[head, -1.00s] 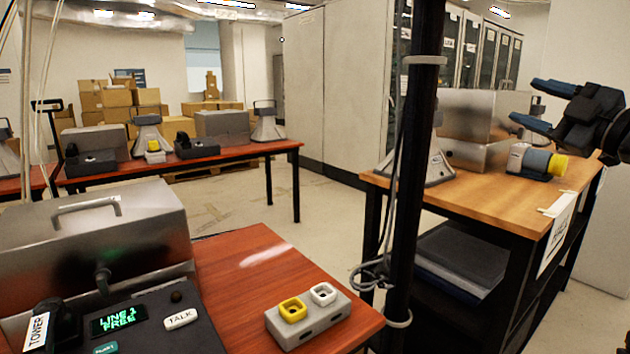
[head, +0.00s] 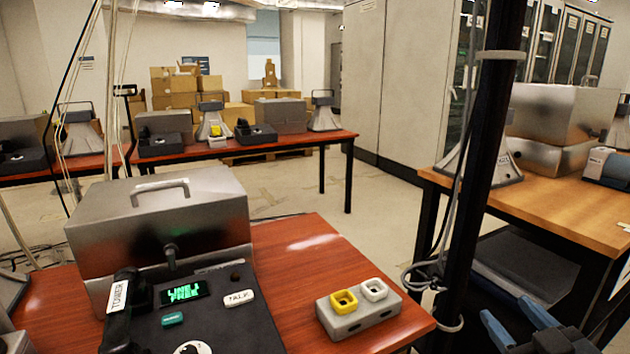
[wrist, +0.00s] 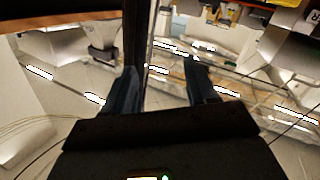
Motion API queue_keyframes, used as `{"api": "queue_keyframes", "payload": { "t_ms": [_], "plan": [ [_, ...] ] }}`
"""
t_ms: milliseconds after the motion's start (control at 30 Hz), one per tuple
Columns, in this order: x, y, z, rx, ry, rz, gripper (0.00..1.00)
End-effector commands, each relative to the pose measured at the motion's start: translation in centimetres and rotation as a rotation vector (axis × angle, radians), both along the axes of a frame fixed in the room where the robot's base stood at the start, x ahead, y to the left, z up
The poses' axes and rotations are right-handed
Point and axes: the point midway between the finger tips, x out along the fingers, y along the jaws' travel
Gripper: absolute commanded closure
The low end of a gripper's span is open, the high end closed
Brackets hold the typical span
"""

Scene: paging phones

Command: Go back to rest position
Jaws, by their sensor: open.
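My gripper (head: 517,328) is at the lower right of the head view, low beside the wooden table and just right of the black post. Its two blue fingers are apart with nothing between them. In the wrist view the dark fingers (wrist: 160,85) also stand apart and empty, over a blurred, tilted background. The rest of the gripper is cut off by the bottom edge of the head view.
A black post (head: 487,180) with cables stands close to my gripper. The wooden table (head: 560,207) is at the right. The red desk (head: 300,262) holds a phone console (head: 225,310), a steel case (head: 165,225) and a grey block (head: 358,315) with yellow and white sockets. Open floor lies behind.

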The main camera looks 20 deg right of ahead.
Motion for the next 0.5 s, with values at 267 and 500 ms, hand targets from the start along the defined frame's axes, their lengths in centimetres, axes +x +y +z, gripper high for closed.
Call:
{"api": "queue_keyframes", "payload": {
  "t_ms": [267, 500],
  "plan": [
    [-6.1, 6.1, -4.6, 0.12, 0.055, -0.007, 0.43],
    [-12.0, 10.3, -6.5, 0.193, 0.09, 0.005, 0.43]
  ]
}}
